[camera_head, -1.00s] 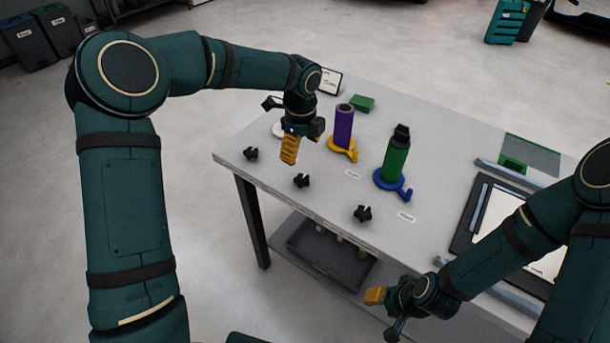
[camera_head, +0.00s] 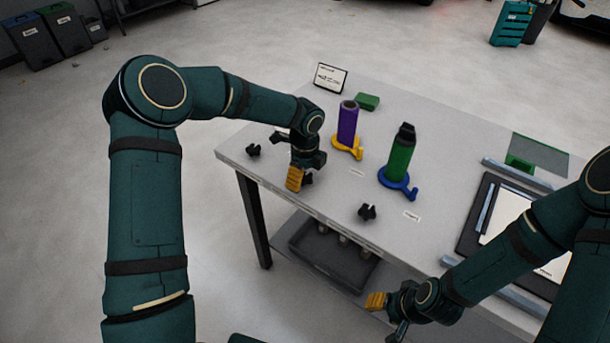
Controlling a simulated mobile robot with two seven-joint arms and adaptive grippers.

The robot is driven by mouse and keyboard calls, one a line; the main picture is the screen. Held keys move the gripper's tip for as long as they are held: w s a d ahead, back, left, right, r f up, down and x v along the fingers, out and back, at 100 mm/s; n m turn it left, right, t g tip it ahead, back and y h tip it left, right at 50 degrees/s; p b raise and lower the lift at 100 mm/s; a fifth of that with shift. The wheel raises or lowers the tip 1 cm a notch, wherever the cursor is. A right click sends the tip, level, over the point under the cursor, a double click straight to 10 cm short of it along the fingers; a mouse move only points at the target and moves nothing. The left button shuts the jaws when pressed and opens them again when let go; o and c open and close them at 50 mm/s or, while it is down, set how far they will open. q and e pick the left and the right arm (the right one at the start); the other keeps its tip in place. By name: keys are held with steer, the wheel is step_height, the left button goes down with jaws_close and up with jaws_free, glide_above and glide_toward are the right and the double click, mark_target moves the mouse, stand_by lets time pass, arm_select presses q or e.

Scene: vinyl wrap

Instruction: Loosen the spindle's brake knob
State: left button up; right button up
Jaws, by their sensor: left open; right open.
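Three black knobs stand in a row along the table's front edge: a left knob (camera_head: 253,150), a middle knob (camera_head: 308,179) and a right knob (camera_head: 367,212). Behind them a purple roll (camera_head: 347,122) stands upright on a yellow base (camera_head: 345,152), and a green roll (camera_head: 400,160) with a black top stands on a blue base (camera_head: 394,186). My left gripper (camera_head: 295,180), with yellow fingers pointing down, is open at the middle knob and hides most of it; contact cannot be told. My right gripper (camera_head: 376,301) is open and empty, low in front of the table.
A small sign (camera_head: 330,78) and a green block (camera_head: 367,102) are at the table's back left. A dark framed board (camera_head: 489,212) and a grey-green panel (camera_head: 540,154) lie on the right. A dark tray (camera_head: 325,256) sits on the shelf below. White labels lie near the rolls.

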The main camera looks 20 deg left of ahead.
arm_select(q)
steer(key=c, duration=1.2)
steer(key=shift+n, duration=0.4)
steer(key=n, duration=0.5)
steer(key=shift+b, duration=0.35)
steer(key=n, duration=0.6)
steer(key=shift+n+b, duration=0.3)
steer(key=shift+n, duration=0.1)
steer(key=shift+c, duration=0.2)
steer(key=n, duration=1.1)
steer(key=shift+s, duration=0.1)
steer(key=shift+f+n, duration=0.1)
steer(key=shift+n, duration=0.2)
steer(key=o, duration=1.2)
steer(key=shift+o, duration=0.2)
